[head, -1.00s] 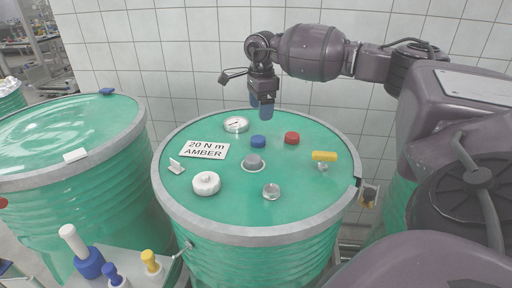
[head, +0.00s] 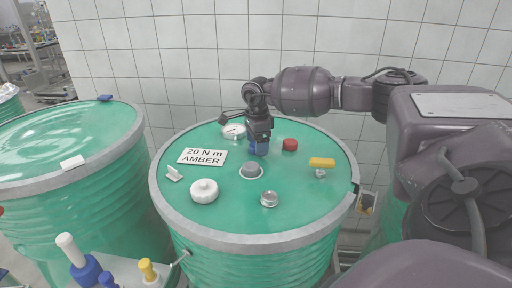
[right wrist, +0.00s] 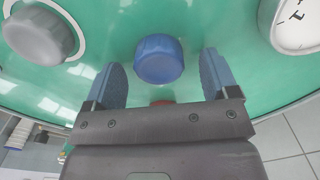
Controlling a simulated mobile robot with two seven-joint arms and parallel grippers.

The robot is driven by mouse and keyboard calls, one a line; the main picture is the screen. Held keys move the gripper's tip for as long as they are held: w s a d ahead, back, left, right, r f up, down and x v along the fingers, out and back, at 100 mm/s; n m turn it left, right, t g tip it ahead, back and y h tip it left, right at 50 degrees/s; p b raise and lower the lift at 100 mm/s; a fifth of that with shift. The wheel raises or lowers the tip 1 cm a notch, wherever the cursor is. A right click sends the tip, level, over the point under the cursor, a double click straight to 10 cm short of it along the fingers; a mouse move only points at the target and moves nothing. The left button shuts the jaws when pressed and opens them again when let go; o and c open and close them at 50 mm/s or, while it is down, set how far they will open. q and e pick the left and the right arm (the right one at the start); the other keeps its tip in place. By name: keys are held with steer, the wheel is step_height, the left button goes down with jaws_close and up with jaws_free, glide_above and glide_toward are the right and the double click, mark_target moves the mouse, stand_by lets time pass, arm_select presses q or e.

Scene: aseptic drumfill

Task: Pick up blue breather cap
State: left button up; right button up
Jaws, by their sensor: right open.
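The blue breather cap (right wrist: 160,59) stands on the green drum lid and shows in the right wrist view between and slightly beyond my right gripper's two blue fingertips. My right gripper (right wrist: 162,75) is open, with a finger on each side of the cap and visible gaps to it. In the head view my right gripper (head: 259,150) is low over the lid at the cap's place and hides most or all of it. I cannot tell cap from fingers there. My left gripper is not in view.
Around it on the drum lid (head: 230,215) are a red cap (head: 290,145), a grey plug (head: 251,170), a gauge (head: 234,131), a white cap (head: 204,191), a yellow-handled valve (head: 322,162), a metal fitting (head: 269,199) and a label card (head: 203,156). A tiled wall stands behind.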

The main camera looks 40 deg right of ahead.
steer(key=shift+f, duration=0.25)
